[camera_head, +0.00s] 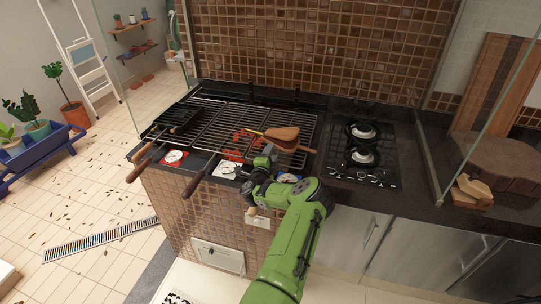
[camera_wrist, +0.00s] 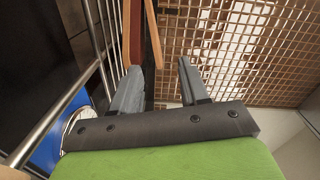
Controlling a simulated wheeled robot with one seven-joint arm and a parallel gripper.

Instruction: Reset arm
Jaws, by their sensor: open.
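My green arm reaches up from the bottom of the head view to the front edge of the grill counter. My gripper (camera_head: 268,152) is by the right part of the grill grate (camera_head: 222,128), close to a brown wooden utensil (camera_head: 284,133). In the wrist view my gripper (camera_wrist: 158,78) has its two grey fingers apart, with nothing held between them. A brown wooden piece (camera_wrist: 133,32) shows just beyond the fingertips there. I cannot tell whether it touches the left finger.
A black gas hob (camera_head: 361,155) is to the right of the grill. Long-handled tools lie at the grill's left, one handle (camera_head: 200,175) jutting over the front edge. A wooden board (camera_head: 490,90) leans at far right. Glass panels stand at both ends; tiled floor (camera_head: 110,200) is open at left.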

